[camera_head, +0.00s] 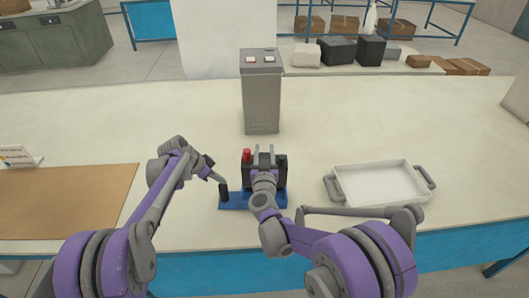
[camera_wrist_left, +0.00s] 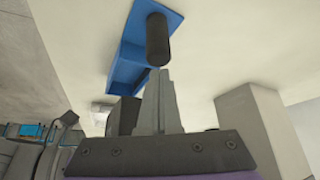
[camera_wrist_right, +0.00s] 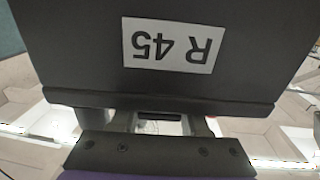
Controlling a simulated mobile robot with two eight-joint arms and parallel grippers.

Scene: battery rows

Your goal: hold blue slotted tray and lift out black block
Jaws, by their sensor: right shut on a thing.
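The blue slotted tray (camera_head: 236,202) lies near the table's front edge, with a black upright handle (camera_head: 223,192) at its left end. My left gripper (camera_head: 219,183) is at this handle; in the left wrist view its fingers (camera_wrist_left: 160,75) are together, their tips just at the handle's end (camera_wrist_left: 157,38). The black block (camera_head: 281,171), with a red cap on top, is at the tray's right part, mostly behind my right arm. My right gripper (camera_wrist_right: 160,120) is shut on its top part. The block's face shows an "R 45" label (camera_wrist_right: 173,45). Whether its base is clear of the tray is hidden.
A grey box post (camera_head: 261,100) with two buttons stands behind the block. A white tray with grey handles (camera_head: 380,168) lies to the right. A brown mat (camera_head: 70,200) and small sign (camera_head: 18,157) are at the left. Table between is clear.

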